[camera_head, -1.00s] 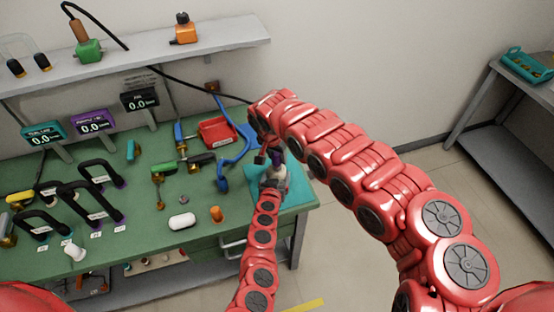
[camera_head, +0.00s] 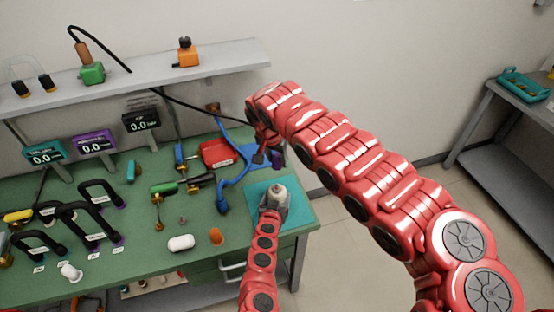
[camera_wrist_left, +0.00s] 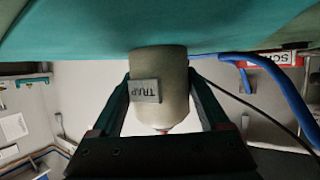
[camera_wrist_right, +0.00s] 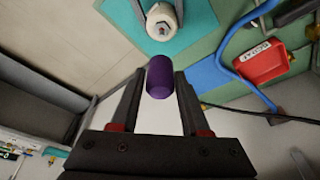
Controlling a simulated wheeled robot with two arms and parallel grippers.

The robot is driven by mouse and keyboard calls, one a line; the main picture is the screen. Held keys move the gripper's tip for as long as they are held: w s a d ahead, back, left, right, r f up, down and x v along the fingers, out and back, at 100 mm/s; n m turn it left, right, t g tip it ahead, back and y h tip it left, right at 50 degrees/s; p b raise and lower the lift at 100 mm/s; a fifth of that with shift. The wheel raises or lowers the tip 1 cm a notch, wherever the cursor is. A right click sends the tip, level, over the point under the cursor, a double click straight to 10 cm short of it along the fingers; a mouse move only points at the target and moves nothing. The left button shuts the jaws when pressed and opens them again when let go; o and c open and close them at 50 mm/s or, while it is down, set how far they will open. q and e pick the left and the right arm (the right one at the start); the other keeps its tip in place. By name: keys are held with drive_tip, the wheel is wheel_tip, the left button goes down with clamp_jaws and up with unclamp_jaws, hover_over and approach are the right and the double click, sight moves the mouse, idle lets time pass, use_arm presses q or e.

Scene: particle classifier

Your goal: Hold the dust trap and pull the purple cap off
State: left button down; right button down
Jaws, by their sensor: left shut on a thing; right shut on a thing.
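The dust trap (camera_head: 275,196) is a pale rounded jar standing on the teal mat (camera_head: 303,209) at the right end of the green bench. Its TRAP label shows in the left wrist view (camera_wrist_left: 146,91). My left gripper (camera_head: 271,207) is shut around it, one finger on each side. The purple cap (camera_head: 277,158) is off the trap and hangs above it in my right gripper (camera_head: 272,152). In the right wrist view the cap (camera_wrist_right: 161,77) sits between the fingertips, and the trap's uncapped top (camera_wrist_right: 160,20) shows apart from it.
An orange piece (camera_head: 216,236) and a white capsule (camera_head: 181,243) lie near the bench's front edge. Open floor lies right of the bench.

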drive_tip(key=shift+r, duration=2.05)
drive_tip(key=shift+r, duration=1.5)
use_arm(q)
unclamp_jaws()
drive_tip(key=shift+s+r, duration=0.1)
